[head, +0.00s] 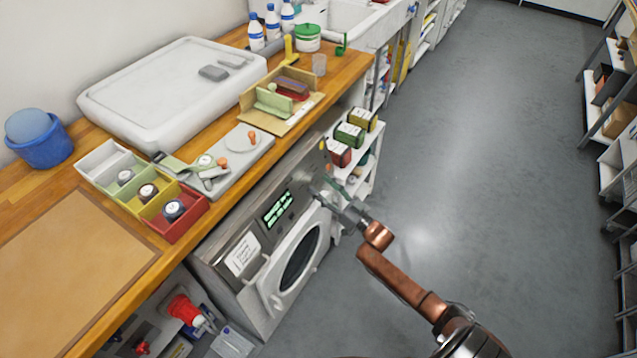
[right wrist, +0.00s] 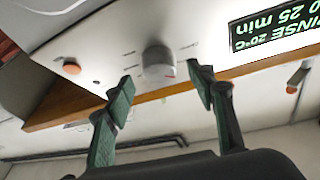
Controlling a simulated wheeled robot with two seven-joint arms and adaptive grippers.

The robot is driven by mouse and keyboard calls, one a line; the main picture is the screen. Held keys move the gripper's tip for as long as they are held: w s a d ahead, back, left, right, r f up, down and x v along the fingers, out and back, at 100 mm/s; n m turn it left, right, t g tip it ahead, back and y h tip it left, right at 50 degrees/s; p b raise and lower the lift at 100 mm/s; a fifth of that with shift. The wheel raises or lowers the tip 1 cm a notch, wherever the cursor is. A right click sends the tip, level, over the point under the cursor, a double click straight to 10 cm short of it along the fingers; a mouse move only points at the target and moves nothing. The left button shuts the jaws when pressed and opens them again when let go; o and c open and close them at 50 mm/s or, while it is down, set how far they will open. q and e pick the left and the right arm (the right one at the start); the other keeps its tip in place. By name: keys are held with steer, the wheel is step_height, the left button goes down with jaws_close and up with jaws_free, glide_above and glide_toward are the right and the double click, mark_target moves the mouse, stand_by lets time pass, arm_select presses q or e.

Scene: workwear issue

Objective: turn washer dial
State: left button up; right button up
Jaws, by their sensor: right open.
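The washer (head: 228,268) stands under the wooden counter, with a steel-grey control panel, a lit green display (head: 279,209) and a round door (head: 298,255). In the right wrist view the washer dial (right wrist: 158,64) is a round grey knob with a small red mark. The display (right wrist: 272,28) also shows there, upside down, reading a rinse at 20°C and 25 min. My right gripper (right wrist: 160,88) is open, its two green fingers spread on either side of the dial and apart from it. In the head view the right gripper (head: 330,194) is at the panel's right end and hides the dial. My left gripper is not in view.
An orange button (right wrist: 71,68) sits left of the dial in the right wrist view. Shelves with boxes (head: 349,134) stand right of the washer. The grey floor is clear.

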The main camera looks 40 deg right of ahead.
steer(key=v, duration=1)
steer(key=shift+w, duration=0.1)
